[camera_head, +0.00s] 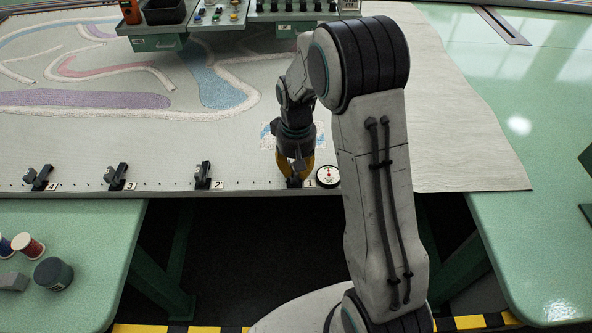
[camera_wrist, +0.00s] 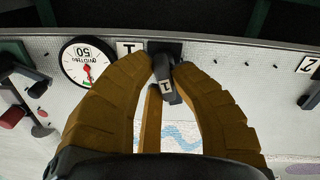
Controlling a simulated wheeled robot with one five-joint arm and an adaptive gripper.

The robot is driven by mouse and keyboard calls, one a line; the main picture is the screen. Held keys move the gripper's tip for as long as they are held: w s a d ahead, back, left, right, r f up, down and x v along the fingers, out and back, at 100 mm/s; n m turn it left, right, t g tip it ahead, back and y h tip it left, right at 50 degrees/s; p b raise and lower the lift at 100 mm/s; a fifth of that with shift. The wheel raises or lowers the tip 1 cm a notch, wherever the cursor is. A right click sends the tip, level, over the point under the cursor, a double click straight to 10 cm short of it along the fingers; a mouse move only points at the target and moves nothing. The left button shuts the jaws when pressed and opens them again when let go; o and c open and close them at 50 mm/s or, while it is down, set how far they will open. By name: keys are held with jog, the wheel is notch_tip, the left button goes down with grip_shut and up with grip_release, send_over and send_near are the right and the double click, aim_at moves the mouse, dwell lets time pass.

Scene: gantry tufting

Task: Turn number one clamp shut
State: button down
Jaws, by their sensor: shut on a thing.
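The number one clamp (camera_wrist: 164,72) is a dark block with a grey lever marked 1, at the cloth's front edge. In the wrist view its lever stands between the tan fingers of my gripper (camera_wrist: 167,70), which is shut on it. In the head view my gripper (camera_head: 294,168) points down over the clamp and hides most of it. Its dark base (camera_head: 294,183) shows beside the label 1 (camera_head: 309,183). I cannot tell the lever's exact angle.
A round dial (camera_head: 328,176) sits just right of the clamp. Clamps two (camera_head: 203,175), three (camera_head: 117,177) and four (camera_head: 38,178) line the edge to the left. Spools (camera_head: 28,245) stand on the left table. A control panel (camera_head: 250,12) is at the back.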

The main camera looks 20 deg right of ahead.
jog(key=shift+s+m+b, duration=0.15)
jog(key=shift+m+b, duration=0.2)
jog(key=shift+m, duration=1.65)
jog(key=c, duration=1.1)
grip_release()
notch_tip(320, 180, up, 12)
